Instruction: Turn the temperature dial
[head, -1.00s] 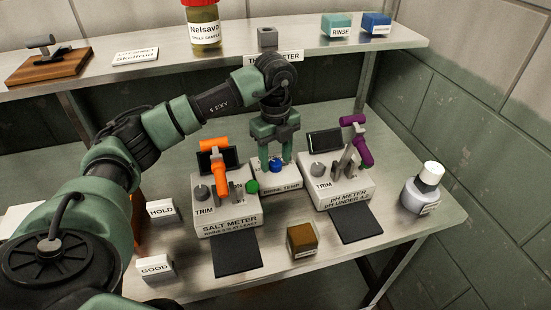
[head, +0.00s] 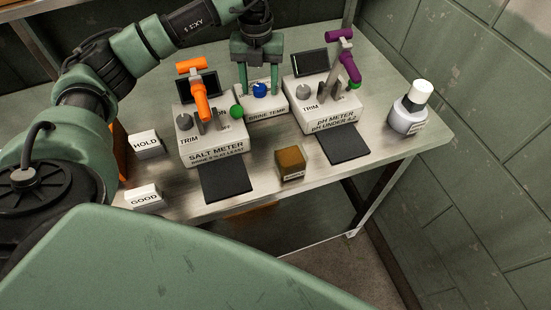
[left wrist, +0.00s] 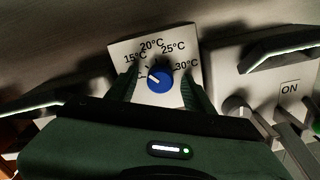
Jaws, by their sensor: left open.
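The temperature dial is a blue round knob (head: 260,90) on a small white box labelled BRINE TEMP (head: 262,107), between two meters. In the left wrist view the dial (left wrist: 159,80) sits on a white plate (left wrist: 122,50) marked 15, 20, 25 and 30 °C. Its white pointer line points left and slightly up, on the 15 °C side. My left gripper (head: 260,88) is open, pointing down, with one finger on each side of the dial. In the left wrist view the fingers (left wrist: 160,88) show apart from the knob. My right gripper is not in view.
The salt meter (head: 214,150) with an orange lever stands left of the dial box. The pH meter (head: 330,112) with a purple lever stands right. A brown block (head: 290,162), a white-capped bottle (head: 410,108) and HOLD (head: 146,143) and GOOD (head: 144,197) signs share the bench.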

